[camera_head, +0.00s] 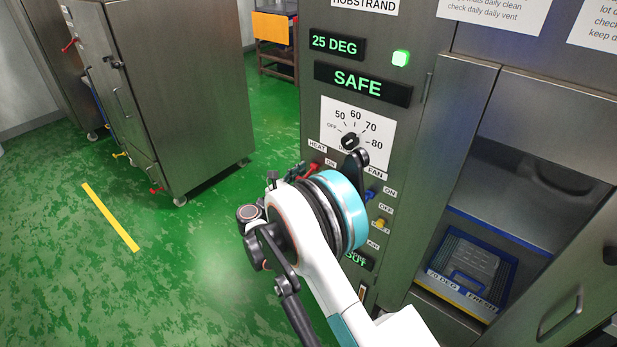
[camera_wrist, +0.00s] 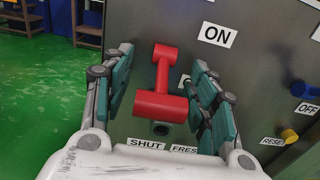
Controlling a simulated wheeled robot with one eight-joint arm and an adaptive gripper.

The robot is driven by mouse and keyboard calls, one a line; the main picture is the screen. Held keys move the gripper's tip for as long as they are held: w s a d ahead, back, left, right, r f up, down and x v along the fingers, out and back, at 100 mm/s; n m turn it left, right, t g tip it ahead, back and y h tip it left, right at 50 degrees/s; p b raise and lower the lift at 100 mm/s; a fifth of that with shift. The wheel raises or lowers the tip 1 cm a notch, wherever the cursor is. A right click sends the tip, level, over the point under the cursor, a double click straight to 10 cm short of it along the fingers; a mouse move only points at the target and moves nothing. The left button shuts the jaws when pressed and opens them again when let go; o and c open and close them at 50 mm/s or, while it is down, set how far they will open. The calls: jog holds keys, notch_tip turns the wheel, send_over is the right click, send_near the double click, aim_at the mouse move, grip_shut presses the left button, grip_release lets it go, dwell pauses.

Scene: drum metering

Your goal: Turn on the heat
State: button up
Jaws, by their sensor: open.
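The red heat lever (camera_wrist: 163,72) has a bar at each end of a short stem and stands out from the steel panel, below and left of an ON label (camera_wrist: 217,35). In the head view a red part of it (camera_head: 311,168) shows under the HEAT label (camera_head: 317,147), mostly behind my arm. My gripper (camera_wrist: 163,62) is open, with one green-padded finger on each side of the lever. Gaps show between the pads and the lever, and I see no grip on it. In the head view my wrist hides most of the gripper.
The panel also has a black dial (camera_head: 350,141), a blue fan switch (camera_head: 371,192) and a yellow reset button (camera_head: 380,223). Displays read 25 DEG (camera_head: 336,45) and SAFE (camera_head: 357,82). A grey cabinet (camera_head: 165,95) stands left.

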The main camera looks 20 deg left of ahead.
aim_at(308, 173)
grip_shut()
jog(key=shift+r+p, duration=0.2)
jog(key=shift+p, duration=0.1)
dwell(0.5)
jog(key=g+p, duration=0.1)
jog(key=g, duration=0.1)
jog(key=r+g+y+p, duration=0.1)
jog(key=p, duration=0.1)
jog(key=shift+s+r+g, duration=0.15)
jog(key=shift+s+g, duration=0.05)
jog(key=shift+g, duration=0.2)
jog(key=g+p, duration=0.1)
jog(key=r+g+y+p, duration=0.1)
jog(key=shift+g+y, duration=0.3)
jog(key=shift+g, duration=0.1)
jog(key=shift+r+g+y+p, duration=0.15)
jog(key=shift+g+y+p, duration=0.25)
jog(key=shift+g+p, duration=0.55)
jog(key=shift+g, duration=0.25)
